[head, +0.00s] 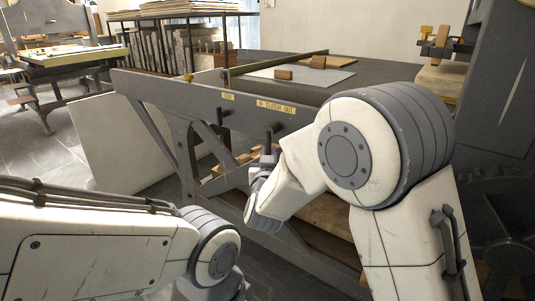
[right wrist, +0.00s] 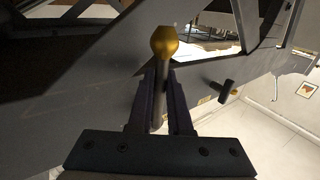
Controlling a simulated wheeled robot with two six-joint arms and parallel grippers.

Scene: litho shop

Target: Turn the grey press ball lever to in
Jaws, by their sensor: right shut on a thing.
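The ball lever (right wrist: 164,42) shows in the right wrist view as a brass-coloured ball on a dark rod. The rod lies between the two fingers of my right gripper (right wrist: 164,95), which is shut on it just below the ball. In the head view my right gripper (head: 268,152) is at the grey press side frame (head: 170,97), below a yellow label (head: 275,107) that reads IN, CLUTCH, OUT. The lever's ball is not clear there. My left arm comes in low at the left; its fingers are not visible.
A second dark handle (right wrist: 228,90) is beside the held lever, apart from the fingers. The press bed (head: 385,77) holds a pale sheet (head: 310,78) and small wooden blocks. A pale slab (head: 125,140) leans behind the frame. Open floor (head: 65,155) lies at the left.

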